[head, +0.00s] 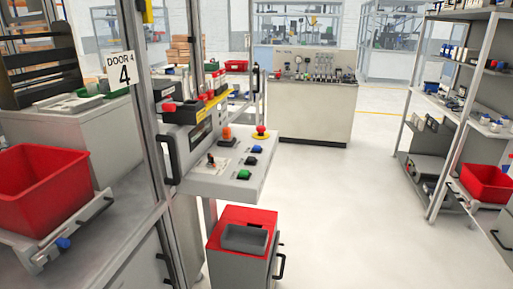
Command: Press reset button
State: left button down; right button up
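A grey control panel (212,184) juts out from a metal frame left of the middle. It carries a green button (243,175), a dark button (250,161) and a blue-black button (257,149) in a row along its right side. A red mushroom button (261,130) on a yellow base is at the far right corner. An orange knob (227,133) and a small joystick with a red part (211,160) are also on the panel. I cannot read any label that tells which one is the reset button. Neither of my grippers is in view.
A red-topped cabinet (223,216) with a grey tray stands below the panel. A red bin (40,190) is at left, beside a door post marked "DOOR 4" (121,70). Shelves (437,160) stand at right. The floor (350,200) between is clear.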

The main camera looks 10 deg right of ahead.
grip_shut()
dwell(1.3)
